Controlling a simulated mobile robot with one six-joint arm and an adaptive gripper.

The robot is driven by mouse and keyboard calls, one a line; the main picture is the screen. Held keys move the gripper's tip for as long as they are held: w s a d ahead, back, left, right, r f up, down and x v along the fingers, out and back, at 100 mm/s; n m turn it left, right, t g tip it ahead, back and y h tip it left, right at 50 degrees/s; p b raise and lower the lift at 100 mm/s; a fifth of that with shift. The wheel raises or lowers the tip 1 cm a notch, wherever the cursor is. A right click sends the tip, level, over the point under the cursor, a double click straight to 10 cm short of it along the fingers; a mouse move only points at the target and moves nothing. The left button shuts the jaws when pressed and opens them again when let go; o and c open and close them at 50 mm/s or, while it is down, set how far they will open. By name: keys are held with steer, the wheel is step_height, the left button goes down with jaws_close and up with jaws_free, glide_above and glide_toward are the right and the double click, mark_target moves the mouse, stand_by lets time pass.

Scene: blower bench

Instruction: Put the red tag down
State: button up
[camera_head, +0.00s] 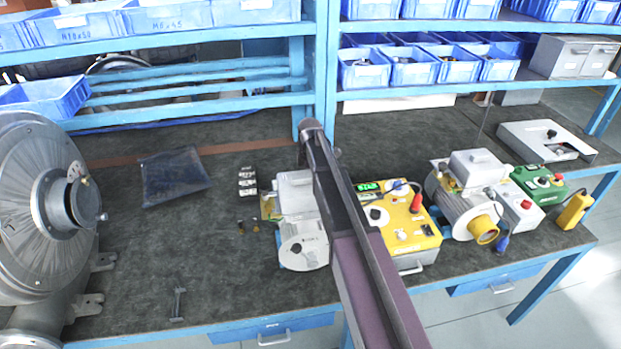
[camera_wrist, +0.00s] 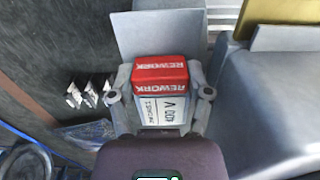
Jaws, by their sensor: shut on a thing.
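The red tag (camera_wrist: 160,66) shows in the wrist view as a small red block with white REWORK lettering on two faces. My gripper (camera_wrist: 160,78) is shut on it, one finger at each side. A white label with black print (camera_wrist: 162,110) shows just below the red part, between the fingers. A pale grey flat surface (camera_wrist: 150,32) lies behind the tag; I cannot tell whether the tag touches it. In the head view my arm crosses the middle of the bench, and I cannot make out the gripper or the tag.
A grey and white machine (camera_head: 303,243) and a yellow test box (camera_head: 408,236) stand beside my arm. A motor unit (camera_head: 465,200) is further right, a big blower (camera_head: 40,205) at left.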

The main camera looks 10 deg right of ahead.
steer(key=shift+f, duration=0.2)
steer(key=o, duration=0.7)
steer(key=shift+r, duration=0.3)
step_height(320, 180, up, 12)
steer(key=p, duration=1.2)
steer(key=shift+s+f, duration=0.1)
stand_by(0.3)
steer(key=s+m, duration=0.2)
steer(key=s, duration=0.2)
steer(key=s+m, duration=0.3)
steer(key=s, duration=0.2)
steer(key=s+m, duration=0.2)
steer(key=s, duration=0.2)
steer(key=shift+s+m, duration=0.15)
steer(key=shift+m, duration=0.25)
steer(key=s+m, duration=1)
steer(key=s, duration=0.5)
steer(key=shift+s+d, duration=0.15)
steer(key=shift+s, duration=0.15)
